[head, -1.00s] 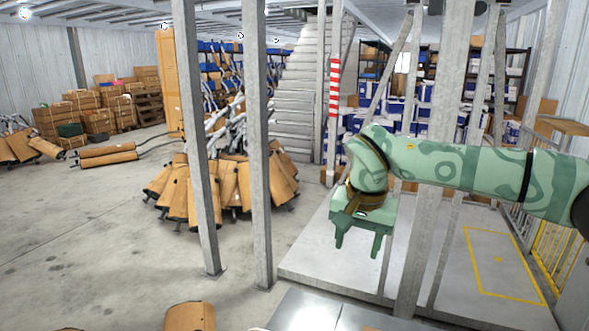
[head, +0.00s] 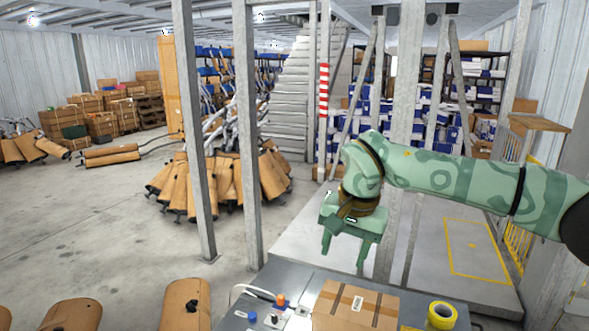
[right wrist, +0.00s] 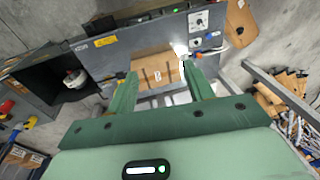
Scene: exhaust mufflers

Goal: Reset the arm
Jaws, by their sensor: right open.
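My right gripper (head: 343,258) hangs at the end of the green arm that comes in from the right, fingers pointing down, above and behind the bench. Its two fingers are apart with nothing between them. In the right wrist view the gripper (right wrist: 160,92) is also open, with a cardboard box (right wrist: 157,72) seen beyond the fingertips, apart from them. My left gripper is not in view.
A grey bench (head: 290,280) at the bottom carries a taped cardboard box (head: 356,305), a yellow tape roll (head: 441,315) and small knobs. Wrapped mufflers (head: 185,303) stand left of it. Steel posts (head: 247,140) rise beyond. Open floor (head: 90,235) lies to the left.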

